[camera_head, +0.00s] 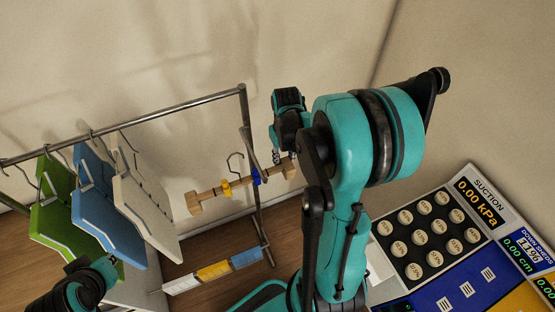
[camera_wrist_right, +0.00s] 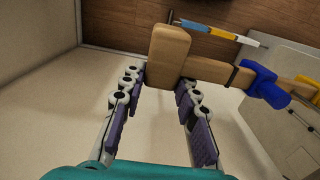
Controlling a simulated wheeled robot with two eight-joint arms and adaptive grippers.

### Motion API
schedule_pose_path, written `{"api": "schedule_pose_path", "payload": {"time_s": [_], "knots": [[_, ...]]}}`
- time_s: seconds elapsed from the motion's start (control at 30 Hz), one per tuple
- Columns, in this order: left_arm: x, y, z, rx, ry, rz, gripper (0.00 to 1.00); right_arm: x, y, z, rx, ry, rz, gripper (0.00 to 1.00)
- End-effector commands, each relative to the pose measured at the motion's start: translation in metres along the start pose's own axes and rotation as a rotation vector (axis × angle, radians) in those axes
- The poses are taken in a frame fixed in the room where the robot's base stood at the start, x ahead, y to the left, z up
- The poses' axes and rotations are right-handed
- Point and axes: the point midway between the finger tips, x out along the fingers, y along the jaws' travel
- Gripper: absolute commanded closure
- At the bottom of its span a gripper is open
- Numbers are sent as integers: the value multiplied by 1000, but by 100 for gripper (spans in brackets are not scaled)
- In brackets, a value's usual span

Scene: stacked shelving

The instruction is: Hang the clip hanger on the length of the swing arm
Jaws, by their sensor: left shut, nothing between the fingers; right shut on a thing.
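The clip hanger (camera_head: 212,193) is a wooden bar with a metal hook (camera_head: 235,162), a yellow clip (camera_head: 226,187) and a blue clip (camera_head: 257,176). It is held up in front of the rack's right end. My right gripper (camera_head: 283,163) is shut on its right end. The right wrist view shows the wooden end block (camera_wrist_right: 168,55) between the fingertips. A short metal bar (camera_head: 249,145) by the rack's right upright may be the swing arm; its link to the hook is unclear. My left gripper (camera_head: 88,280) is shut and empty at lower left.
The rack's top rail (camera_head: 160,118) carries green (camera_head: 55,222), blue (camera_head: 108,215) and white (camera_head: 148,210) hanging boards. A white, yellow and blue strip (camera_head: 213,271) sits low in front. A button panel (camera_head: 425,240) stands at right. My right arm blocks the middle.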

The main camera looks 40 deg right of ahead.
Motion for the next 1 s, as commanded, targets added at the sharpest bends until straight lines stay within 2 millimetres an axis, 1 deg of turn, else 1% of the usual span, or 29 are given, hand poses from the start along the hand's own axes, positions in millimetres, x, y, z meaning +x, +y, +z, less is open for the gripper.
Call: {"api": "schedule_pose_path", "payload": {"time_s": [0.57,0.6,0.8,1.0], "knots": [[-3,0,-2,0,0,0,100,0,49,0,2,0,0,100],[-1,0,-1,0,0,0,100,2,51,0,0,0,0,100],[14,0,10,0,0,0,100,23,50,0,-1,0,0,100],[23,0,16,0,0,0,100,34,49,0,-1,0,0,100]]}}
